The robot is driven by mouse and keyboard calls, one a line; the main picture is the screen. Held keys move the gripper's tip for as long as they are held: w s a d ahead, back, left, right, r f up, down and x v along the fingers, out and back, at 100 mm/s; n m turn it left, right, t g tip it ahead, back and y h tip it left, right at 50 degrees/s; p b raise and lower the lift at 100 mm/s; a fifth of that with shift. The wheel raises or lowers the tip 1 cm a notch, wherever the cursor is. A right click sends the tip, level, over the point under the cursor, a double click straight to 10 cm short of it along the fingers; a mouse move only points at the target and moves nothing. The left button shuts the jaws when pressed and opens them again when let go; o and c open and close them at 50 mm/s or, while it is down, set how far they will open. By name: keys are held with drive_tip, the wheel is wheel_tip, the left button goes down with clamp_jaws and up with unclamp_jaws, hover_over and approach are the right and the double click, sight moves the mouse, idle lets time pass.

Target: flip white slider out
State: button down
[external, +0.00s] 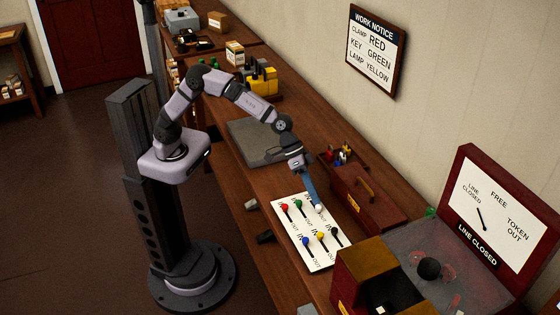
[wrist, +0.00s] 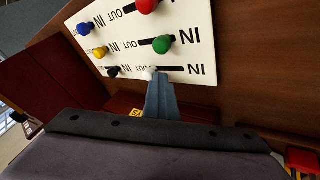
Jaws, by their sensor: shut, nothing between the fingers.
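The white slider (external: 319,209) is a small white knob on a pale panel (external: 317,262) on the bench. In the wrist view the white slider (wrist: 150,72) sits partway along its slot. Bare slot shows between it and its IN label, and it is nearer the OUT side. My gripper (external: 312,203) points down at the panel with its blue fingers shut and empty. In the wrist view my gripper's tip (wrist: 158,78) is right beside the knob on its IN side and partly covers it. I cannot tell whether they touch.
Red (external: 284,206), green (external: 298,203), blue (external: 305,240), yellow (external: 320,236) and black (external: 334,231) knobs share the panel. A dark red toolbox (external: 365,205) stands close behind it. An open box (external: 370,275) stands at the right, before a "LINE CLOSED" board (external: 510,205).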

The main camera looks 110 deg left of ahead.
drive_tip(key=shift+s+a+f+b, duration=0.1)
drive_tip(key=shift+a+f+b, duration=0.05)
drive_tip(key=shift+a+b, duration=0.3)
drive_tip(key=a, duration=0.1)
drive_tip(key=s+a+b, duration=0.2)
drive_tip(key=shift+r, duration=0.35)
drive_tip(key=v, duration=0.9)
drive_tip(key=shift+r, duration=0.2)
drive_tip(key=shift+s, duration=0.1)
